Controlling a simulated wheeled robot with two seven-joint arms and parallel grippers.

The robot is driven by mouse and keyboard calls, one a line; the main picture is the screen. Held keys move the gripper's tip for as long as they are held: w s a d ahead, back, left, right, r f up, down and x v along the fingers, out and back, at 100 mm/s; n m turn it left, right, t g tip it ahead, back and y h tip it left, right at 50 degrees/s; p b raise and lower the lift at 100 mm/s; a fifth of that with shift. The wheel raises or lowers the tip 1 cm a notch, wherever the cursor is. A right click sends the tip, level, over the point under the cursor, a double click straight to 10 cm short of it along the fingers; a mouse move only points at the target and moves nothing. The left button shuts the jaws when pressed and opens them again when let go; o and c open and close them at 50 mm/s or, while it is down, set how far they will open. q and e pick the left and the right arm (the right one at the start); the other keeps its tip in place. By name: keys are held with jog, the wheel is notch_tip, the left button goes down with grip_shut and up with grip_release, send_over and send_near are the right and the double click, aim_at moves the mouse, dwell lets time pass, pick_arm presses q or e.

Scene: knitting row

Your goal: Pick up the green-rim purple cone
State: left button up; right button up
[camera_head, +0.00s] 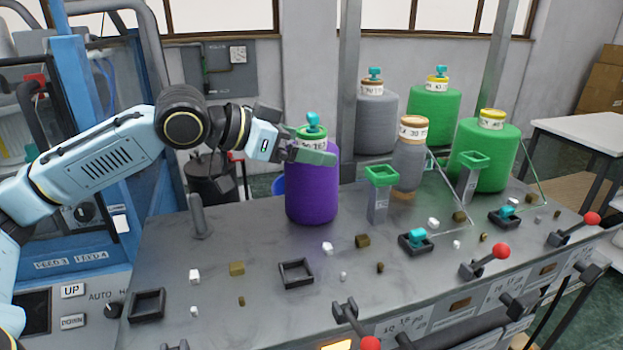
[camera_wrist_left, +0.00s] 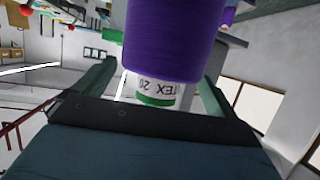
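The purple cone (camera_head: 312,195) has a white label band and a green rim (camera_head: 311,132), with a teal piece on top. It stands upright on the grey machine top. My left gripper (camera_head: 314,150) reaches in from the left at the height of its label, with one finger in front of the neck. In the left wrist view the purple cone (camera_wrist_left: 175,45) shows upside down, its label and green rim between the two fingers. Gaps show on both sides of the neck, so the gripper looks open around it. My right gripper is in neither view.
A grey cone (camera_head: 375,120), a smaller grey cone (camera_head: 409,165) and green cones (camera_head: 484,155) stand to the right. A green-topped post (camera_head: 380,195) is close right of the purple cone. Small square frames (camera_head: 296,273) and red-knobbed levers (camera_head: 486,262) lie in front.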

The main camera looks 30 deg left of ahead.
pick_arm(q)
jog(key=c, duration=1.2)
jog(key=shift+r, duration=0.1)
notch_tip(320, 180, up, 10)
jog(key=shift+p, duration=1.1)
jog(key=shift+r+p, duration=5.3)
jog(key=shift+r, duration=1.7)
